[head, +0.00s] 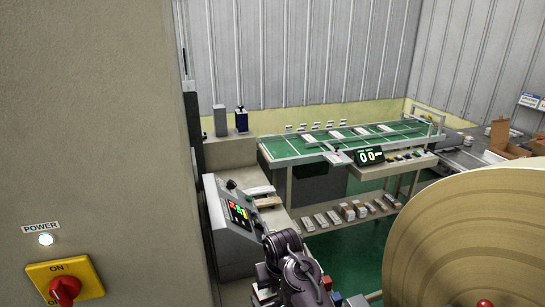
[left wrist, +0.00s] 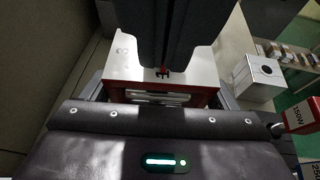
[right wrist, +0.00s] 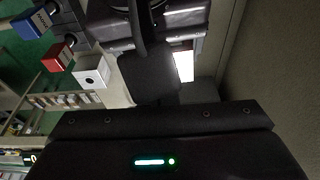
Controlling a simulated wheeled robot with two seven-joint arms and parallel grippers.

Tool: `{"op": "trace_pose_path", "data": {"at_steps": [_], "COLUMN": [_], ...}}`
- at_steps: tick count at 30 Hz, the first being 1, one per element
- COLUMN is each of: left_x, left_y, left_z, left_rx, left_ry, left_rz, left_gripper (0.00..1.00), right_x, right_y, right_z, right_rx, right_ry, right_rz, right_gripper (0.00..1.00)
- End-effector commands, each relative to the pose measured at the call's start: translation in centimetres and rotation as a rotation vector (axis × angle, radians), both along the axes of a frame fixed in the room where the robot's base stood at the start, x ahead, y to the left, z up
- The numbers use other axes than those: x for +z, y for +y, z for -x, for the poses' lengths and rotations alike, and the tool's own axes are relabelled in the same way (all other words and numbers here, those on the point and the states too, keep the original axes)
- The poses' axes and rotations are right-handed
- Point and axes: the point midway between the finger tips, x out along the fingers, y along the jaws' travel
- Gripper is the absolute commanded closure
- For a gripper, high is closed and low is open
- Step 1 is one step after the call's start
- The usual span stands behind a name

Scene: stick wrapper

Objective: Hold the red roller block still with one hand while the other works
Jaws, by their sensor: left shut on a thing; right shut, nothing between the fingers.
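In the left wrist view a block with red sides (left wrist: 203,97) and white upper faces lies just beyond my left gripper's dark body; I take it for the red roller block. Dark finger-like shapes of my left gripper (left wrist: 163,68) come down against its middle, with a small red piece at their tip. The contact is partly hidden. In the right wrist view my right gripper (right wrist: 148,75) is shut and empty beside a pale patch. In the head view one dark arm of mine shows at bottom centre; its fingers are hidden.
A white box (right wrist: 92,72), a red box (right wrist: 56,57) and a blue box (right wrist: 35,25) stand to the left in the right wrist view. A control panel (head: 240,213), a large brown roll (head: 470,235) and a grey-beige cabinet wall (head: 90,120) crowd the space. A green-topped table (head: 300,148) stands behind.

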Motion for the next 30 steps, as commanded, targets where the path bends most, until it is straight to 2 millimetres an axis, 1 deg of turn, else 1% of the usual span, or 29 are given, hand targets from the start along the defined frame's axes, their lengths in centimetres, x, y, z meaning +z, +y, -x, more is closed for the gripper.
{"op": "trace_pose_path", "data": {"at_steps": [9, 13, 17, 26, 27, 30], "left_x": [0.0, 0.0, 0.0, 0.0, 0.0, 0.0], "left_y": [-0.1, -0.1, -0.1, -0.1, -0.1, -0.1], "left_z": [0.0, 0.0, 0.0, 0.0, 0.0, 0.0], "left_rx": [-0.001, -0.001, -0.001, -0.001, -0.001, -0.001], "left_ry": [0.000, 0.000, 0.000, 0.000, 0.000, -0.001], "left_rz": [0.002, 0.002, 0.002, 0.002, 0.002, 0.001], "left_gripper": [0.68, 0.68, 0.68, 0.68, 0.14, 0.01], "right_x": [3.9, 5.1, 5.7, 5.6, 5.6, 5.6], "right_y": [0.0, 0.0, 0.0, 0.0, 0.0, 0.0], "right_z": [-0.1, 0.0, 0.0, 0.1, 0.1, 0.1], "right_rx": [0.000, 0.000, 0.000, 0.001, 0.001, 0.002], "right_ry": [-0.003, -0.001, 0.001, 0.005, 0.005, 0.006], "right_rz": [-0.001, 0.000, 0.000, 0.002, 0.002, 0.002], "right_gripper": [1.00, 1.00, 1.00, 1.00, 1.00, 1.00]}}
